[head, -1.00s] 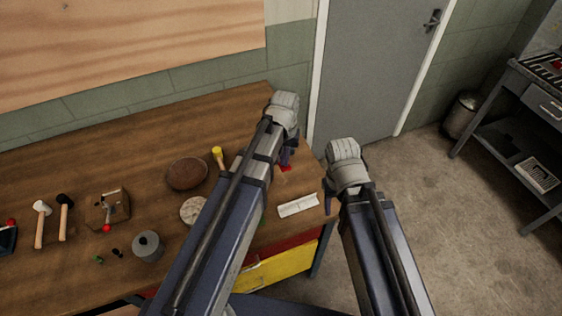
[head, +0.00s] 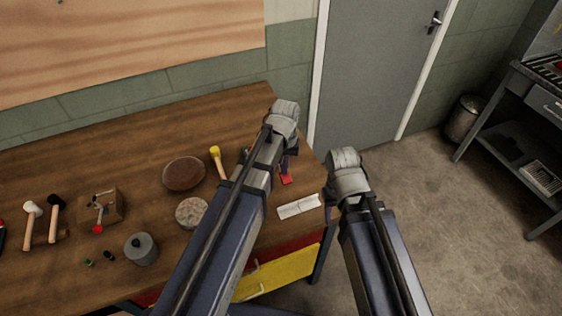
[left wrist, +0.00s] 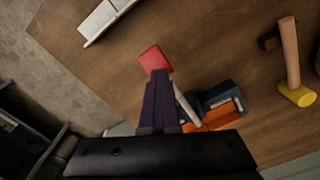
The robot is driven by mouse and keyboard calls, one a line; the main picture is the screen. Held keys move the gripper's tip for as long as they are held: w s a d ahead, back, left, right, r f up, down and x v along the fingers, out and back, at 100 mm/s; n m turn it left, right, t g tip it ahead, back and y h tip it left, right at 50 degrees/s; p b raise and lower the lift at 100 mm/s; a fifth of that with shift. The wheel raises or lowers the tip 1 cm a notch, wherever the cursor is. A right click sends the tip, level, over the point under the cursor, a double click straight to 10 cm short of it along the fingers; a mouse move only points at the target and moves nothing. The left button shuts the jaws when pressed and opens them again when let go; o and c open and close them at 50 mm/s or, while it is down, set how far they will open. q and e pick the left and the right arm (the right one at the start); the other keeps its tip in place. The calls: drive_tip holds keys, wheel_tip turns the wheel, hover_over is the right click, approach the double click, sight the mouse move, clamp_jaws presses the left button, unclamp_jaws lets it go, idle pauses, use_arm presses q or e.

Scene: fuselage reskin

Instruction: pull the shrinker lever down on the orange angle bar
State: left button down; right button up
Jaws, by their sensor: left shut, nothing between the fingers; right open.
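The shrinker (left wrist: 226,92) is a dark blue block in the left wrist view. The orange angle bar (left wrist: 222,117) lies at it, partly hidden by my gripper. Its lever is a pale rod (left wrist: 186,106) ending in a red grip (left wrist: 153,59). My left gripper (left wrist: 158,76) is shut and empty, its tips just by the red grip; I cannot tell whether they touch. In the head view the red grip (head: 286,180) shows below my left gripper (head: 284,168), and my arm hides most of the shrinker. My right gripper (head: 328,198) is open, beyond the table's right edge.
A pale angled strip (head: 299,207) lies near the table's (head: 120,160) right corner. A yellow-headed mallet (head: 216,155), a brown round pad (head: 184,174), a round disc (head: 191,212) and a grey pot (head: 141,249) lie left of my arm. Open floor lies right.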

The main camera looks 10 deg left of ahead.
idle(0.3)
use_arm(q)
wheel_tip(320, 180, up, 11)
drive_tip(key=p, duration=1.1)
drive_tip(key=shift+f, duration=0.15)
idle(0.5)
wheel_tip(320, 180, down, 4)
drive_tip(key=b, duration=0.4)
drive_tip(key=shift+f, duration=0.2)
idle(0.6)
drive_tip(key=shift+f, duration=0.1)
idle(1.8)
